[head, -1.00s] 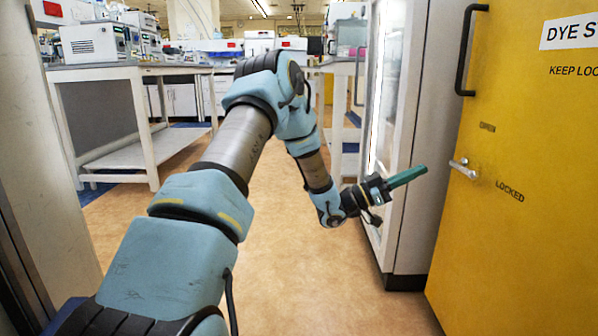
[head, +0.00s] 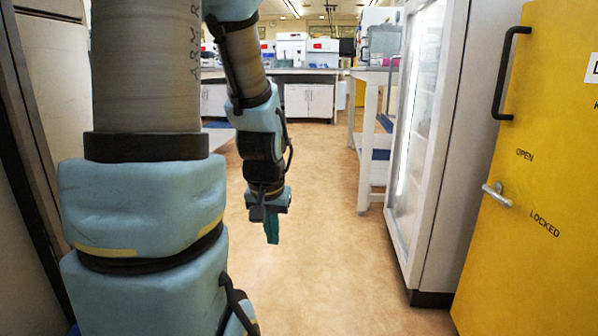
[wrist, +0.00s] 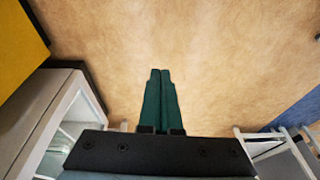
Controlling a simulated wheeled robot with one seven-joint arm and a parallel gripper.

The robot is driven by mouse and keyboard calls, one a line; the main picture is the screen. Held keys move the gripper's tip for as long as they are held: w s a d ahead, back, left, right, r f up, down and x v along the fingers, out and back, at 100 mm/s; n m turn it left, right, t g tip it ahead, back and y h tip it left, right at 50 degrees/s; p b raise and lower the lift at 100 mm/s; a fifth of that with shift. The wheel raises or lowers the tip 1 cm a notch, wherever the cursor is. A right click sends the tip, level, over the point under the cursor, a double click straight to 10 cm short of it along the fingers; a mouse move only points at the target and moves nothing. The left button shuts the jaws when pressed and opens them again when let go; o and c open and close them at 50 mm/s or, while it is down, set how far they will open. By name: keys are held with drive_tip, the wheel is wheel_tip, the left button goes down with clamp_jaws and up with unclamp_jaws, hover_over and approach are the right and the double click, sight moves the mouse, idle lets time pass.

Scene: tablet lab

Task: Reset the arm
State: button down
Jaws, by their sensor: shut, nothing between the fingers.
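My gripper (head: 271,229) hangs over the open floor in the middle of the head view, its green fingers pointing down. The wrist view shows the two green fingers (wrist: 160,90) side by side, closed together with nothing between them. My arm is bent, with its upper links large on the left of the head view and the forearm hanging down. The gripper is clear of the furniture and touches nothing that I can see.
A yellow cabinet (head: 545,200) with a black handle and a lever marked open and locked stands at right. Beside it is a glass-fronted white cabinet (head: 450,150). White benches (head: 365,130) with equipment stand farther back. The tan floor (head: 330,250) between is clear.

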drive_tip(key=s+a+g, duration=0.1)
drive_tip(key=s, duration=0.4)
wheel_tip(320, 180, up, 39)
drive_tip(key=p, duration=3.8)
drive_tip(key=shift+w+f+n, duration=0.2)
drive_tip(key=shift+w+n, duration=0.05)
drive_tip(key=shift+n, duration=0.15)
